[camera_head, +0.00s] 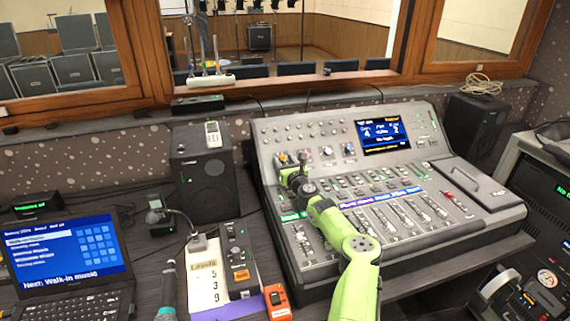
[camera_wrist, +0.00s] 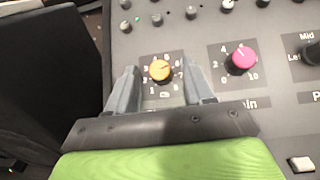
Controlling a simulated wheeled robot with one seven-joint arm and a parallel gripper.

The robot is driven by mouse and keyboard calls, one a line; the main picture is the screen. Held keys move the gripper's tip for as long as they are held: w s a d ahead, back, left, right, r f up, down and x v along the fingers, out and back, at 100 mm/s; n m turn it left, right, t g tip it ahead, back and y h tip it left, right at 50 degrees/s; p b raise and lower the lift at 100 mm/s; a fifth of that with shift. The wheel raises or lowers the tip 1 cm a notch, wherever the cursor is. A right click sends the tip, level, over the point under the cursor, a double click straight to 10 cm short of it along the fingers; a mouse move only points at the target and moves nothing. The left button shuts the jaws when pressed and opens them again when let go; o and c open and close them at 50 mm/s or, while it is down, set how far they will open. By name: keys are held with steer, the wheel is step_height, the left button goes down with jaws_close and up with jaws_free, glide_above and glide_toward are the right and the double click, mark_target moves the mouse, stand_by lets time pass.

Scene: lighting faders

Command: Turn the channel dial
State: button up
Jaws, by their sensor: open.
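The orange-yellow dial (camera_wrist: 160,70) sits on the console in the wrist view, ringed by small numbers from about 1 to 8. Its mark seems to point right and slightly up. Its name label is hidden behind my gripper (camera_wrist: 160,76). My gripper is open, one finger on each side of the dial, with gaps visible between fingers and dial. I cannot tell how high the fingertips are above the panel. In the head view my gripper (camera_head: 288,163) is at the upper left of the mixing console (camera_head: 405,167) and mostly covers the dial.
A pink dial (camera_wrist: 241,58) with a 0–10 scale stands just right of the right finger. A dark knob (camera_wrist: 312,52) is farther right, and small grey knobs (camera_wrist: 191,12) line up above. A speaker (camera_head: 203,175) stands left of the console; a laptop (camera_head: 67,262) is at lower left.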

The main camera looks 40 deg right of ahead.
steer(key=shift+c, duration=0.5)
jaws_close()
steer(key=shift+a+m+g+h+p, duration=0.1)
steer(key=shift+m+g+h+p, duration=0.2)
steer(key=shift+m+h+p, duration=0.15)
